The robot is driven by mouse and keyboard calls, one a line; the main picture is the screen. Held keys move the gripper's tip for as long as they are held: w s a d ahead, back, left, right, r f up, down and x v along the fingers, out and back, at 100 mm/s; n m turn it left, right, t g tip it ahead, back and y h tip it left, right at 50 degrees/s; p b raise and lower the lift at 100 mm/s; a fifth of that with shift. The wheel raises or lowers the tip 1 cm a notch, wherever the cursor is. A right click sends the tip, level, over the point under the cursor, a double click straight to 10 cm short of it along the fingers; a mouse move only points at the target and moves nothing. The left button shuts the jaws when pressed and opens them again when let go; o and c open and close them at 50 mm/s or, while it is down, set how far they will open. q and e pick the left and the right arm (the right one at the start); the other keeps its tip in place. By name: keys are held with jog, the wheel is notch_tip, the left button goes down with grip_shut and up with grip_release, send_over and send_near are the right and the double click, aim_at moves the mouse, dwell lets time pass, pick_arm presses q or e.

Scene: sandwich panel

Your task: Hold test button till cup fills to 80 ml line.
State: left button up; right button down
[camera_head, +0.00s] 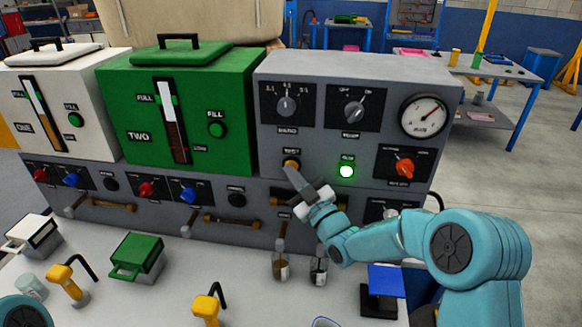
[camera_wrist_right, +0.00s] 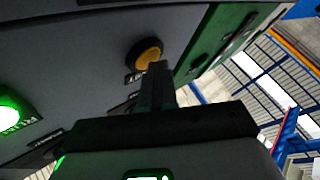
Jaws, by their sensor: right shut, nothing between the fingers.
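The amber test button (camera_head: 291,163) is on the grey panel (camera_head: 330,68), left of a lit green lamp (camera_head: 346,171). My right gripper (camera_head: 291,174) is shut and empty, with its fingertips at the button. In the wrist view the button (camera_wrist_right: 146,53) shows just beyond the shut fingers (camera_wrist_right: 158,72); I cannot tell whether it is pressed in. A small vessel with brown contents (camera_head: 280,267) and a darker one (camera_head: 318,270) stand below the panel. A clear cup (camera_head: 30,287) is at the left. No 80 ml line is readable. My left gripper is out of view.
A green tank (camera_head: 228,92) and a white tank (camera_head: 92,110) stand left of the panel. Yellow-handled tools (camera_head: 207,307), a green box (camera_head: 136,256) and a blue-topped stand (camera_head: 386,281) are on the bench. A blue rim (camera_head: 325,321) shows at the front edge.

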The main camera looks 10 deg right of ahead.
jog(key=shift+s+a+b, duration=0.35)
jog(key=shift+s+b, duration=0.4)
jog(key=shift+b, duration=0.05)
jog(key=shift+f, duration=0.1)
jog(key=s+b, duration=0.1)
jog(key=s+a+b, duration=0.1)
jog(key=s, duration=0.1)
jog(key=s+a+b, duration=0.1)
jog(key=shift+s, duration=0.35)
